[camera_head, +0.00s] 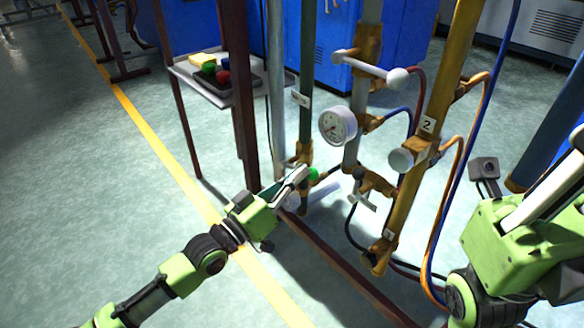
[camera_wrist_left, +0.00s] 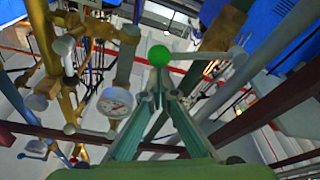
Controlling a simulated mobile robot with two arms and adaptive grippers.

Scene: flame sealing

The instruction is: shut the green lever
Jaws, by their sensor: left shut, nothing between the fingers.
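The green lever's round knob (camera_head: 313,174) shows low on the dark green pipe, beside a brass valve fitting (camera_head: 304,152). My left gripper (camera_head: 303,174) is shut and empty, with its fingertips close to the left side of the knob. In the left wrist view the green knob (camera_wrist_left: 159,55) sits just beyond the fingertips (camera_wrist_left: 158,92); I cannot tell whether they touch. The lever's shaft is mostly hidden behind the knob and fingers. My right gripper's green body (camera_head: 510,240) is at the right, its fingertips running out of the picture.
A pressure gauge (camera_head: 338,125), a white-handled valve (camera_head: 372,68) and a yellow pipe (camera_head: 425,130) stand right of the knob. A low brown rail (camera_head: 345,268) runs below. A small table (camera_head: 240,93) stands behind. The floor at left is open.

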